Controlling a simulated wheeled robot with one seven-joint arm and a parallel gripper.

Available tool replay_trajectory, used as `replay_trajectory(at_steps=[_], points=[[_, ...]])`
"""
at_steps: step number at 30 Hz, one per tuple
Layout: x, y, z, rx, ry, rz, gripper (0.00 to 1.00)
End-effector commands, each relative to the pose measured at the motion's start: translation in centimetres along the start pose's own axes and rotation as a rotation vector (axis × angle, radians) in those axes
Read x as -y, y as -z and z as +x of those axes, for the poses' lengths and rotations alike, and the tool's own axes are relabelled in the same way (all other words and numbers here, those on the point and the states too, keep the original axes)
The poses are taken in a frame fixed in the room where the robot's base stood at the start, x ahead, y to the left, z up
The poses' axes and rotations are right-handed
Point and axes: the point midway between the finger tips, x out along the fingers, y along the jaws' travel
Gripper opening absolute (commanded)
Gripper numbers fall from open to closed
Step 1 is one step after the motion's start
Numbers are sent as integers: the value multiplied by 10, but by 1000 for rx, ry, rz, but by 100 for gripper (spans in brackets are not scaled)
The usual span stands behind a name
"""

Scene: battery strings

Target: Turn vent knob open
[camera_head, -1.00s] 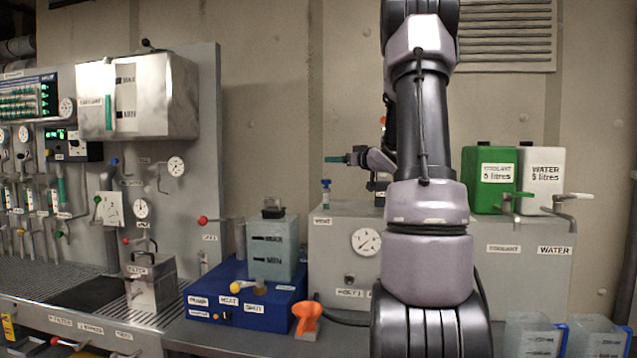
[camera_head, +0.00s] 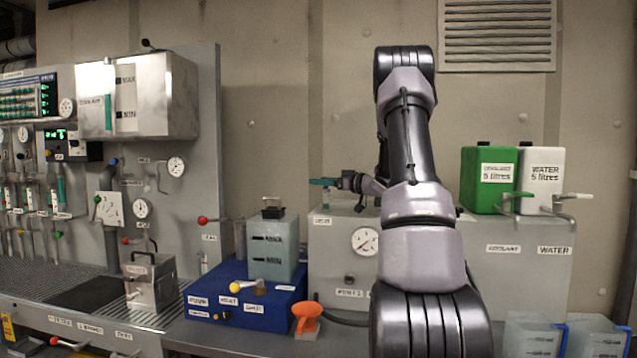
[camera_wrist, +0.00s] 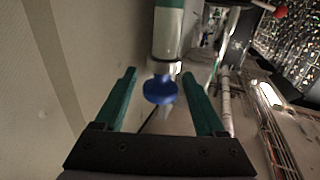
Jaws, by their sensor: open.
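The vent knob (camera_wrist: 160,90) is a blue round cap on a pale stem with a silver collar. In the wrist view it appears between the two green fingers of my gripper (camera_wrist: 159,76), with a gap on each side. My gripper is open and holds nothing. In the head view my gripper (camera_head: 322,182) is level with the top of the vent stem (camera_head: 326,199), above a label on the grey cabinet (camera_head: 330,255). The gripper hides the blue knob there.
A green coolant can (camera_head: 488,190) and a white water can (camera_head: 541,190) stand on the cabinet to the right. A blue box (camera_head: 245,293) bears a clear tank (camera_head: 272,248).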

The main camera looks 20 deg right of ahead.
Motion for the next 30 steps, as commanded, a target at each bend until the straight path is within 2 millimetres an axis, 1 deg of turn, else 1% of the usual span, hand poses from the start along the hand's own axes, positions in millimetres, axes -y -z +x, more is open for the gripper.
replay_trajectory(at_steps=[1,5,14,17,18,20,30], points=[[0,0,6,1,1,0,72],[0,0,15,0,0,0,72],[0,0,17,0,-1,0,72],[0,0,17,0,-1,0,38],[0,0,17,0,-1,0,22],[0,0,17,0,-1,0,0],[-1,0,17,0,-40,1,0]])
